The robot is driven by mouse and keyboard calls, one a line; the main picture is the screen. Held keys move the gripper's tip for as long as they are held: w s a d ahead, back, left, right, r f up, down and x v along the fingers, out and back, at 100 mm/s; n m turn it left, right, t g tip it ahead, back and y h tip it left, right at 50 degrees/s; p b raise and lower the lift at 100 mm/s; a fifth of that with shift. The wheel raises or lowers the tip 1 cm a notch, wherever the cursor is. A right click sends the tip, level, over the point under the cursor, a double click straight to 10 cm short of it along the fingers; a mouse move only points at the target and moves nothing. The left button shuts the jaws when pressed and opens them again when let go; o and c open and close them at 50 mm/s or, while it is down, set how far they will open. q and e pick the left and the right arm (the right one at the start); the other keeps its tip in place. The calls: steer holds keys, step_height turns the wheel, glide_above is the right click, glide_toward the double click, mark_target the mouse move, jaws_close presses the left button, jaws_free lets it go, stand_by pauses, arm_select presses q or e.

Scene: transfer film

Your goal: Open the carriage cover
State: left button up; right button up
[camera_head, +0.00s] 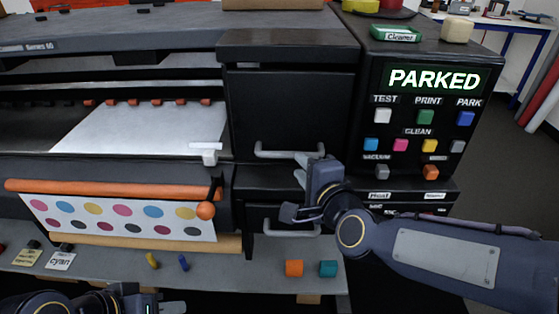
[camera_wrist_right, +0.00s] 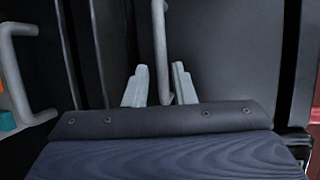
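The carriage cover (camera_head: 290,112) is a black panel on the printer's right part, and it stands closed. A grey bar handle (camera_head: 288,153) runs along its lower edge; in the right wrist view the handle (camera_wrist_right: 160,48) looks upright. My right gripper (camera_head: 308,165) is at the handle's right end. In the right wrist view its two pale fingers (camera_wrist_right: 160,85) are apart, one on each side of the bar, with gaps visible. My left gripper (camera_head: 170,307) is low at the bottom left, partly cut off, and its opening cannot be made out.
A drawer with a second grey handle (camera_head: 290,230) is below the cover. The control panel (camera_head: 432,77) reading PARKED stands to the right. White film (camera_head: 140,128) lies on the printer bed at left. Orange (camera_head: 294,268) and teal (camera_head: 328,269) pieces sit on the lower shelf.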

mark_target(292, 156)
steer(key=b+x, duration=0.1)
steer(key=x, duration=0.6)
steer(key=shift+w, duration=0.2)
jaws_close()
